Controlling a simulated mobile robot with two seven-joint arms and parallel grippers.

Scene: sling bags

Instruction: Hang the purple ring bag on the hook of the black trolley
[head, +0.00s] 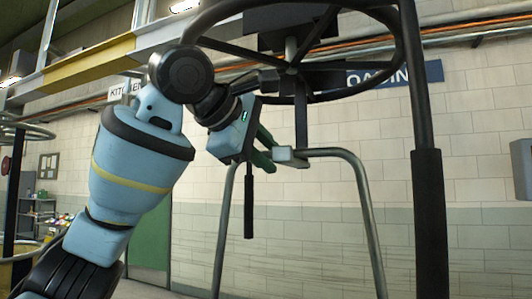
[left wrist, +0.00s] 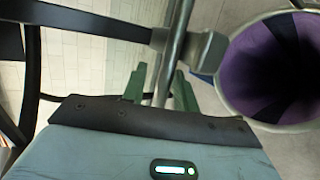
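The black trolley (head: 292,62) hangs overhead, with a large ring and spokes. A black hook bar (head: 301,118) runs down from it to a grey block (head: 291,156) on a bent metal tube handle (head: 362,190). The purple bag (left wrist: 262,72), with a pale round rim, shows below this handle in the left wrist view. My left gripper (head: 266,149) is at the handle's top, left of the block. In the left wrist view, the green fingers (left wrist: 158,84) stand apart with the tube between them. Whether the hook bears the handle is unclear. My right gripper is out of view.
Black rods with thick grips (head: 249,205) hang beside the handle and at the right (head: 430,200). A yellow and grey overhead beam (head: 90,72) crosses the upper left. A tiled wall (head: 480,150) stands behind. Another ring frame (head: 22,130) shows at the far left.

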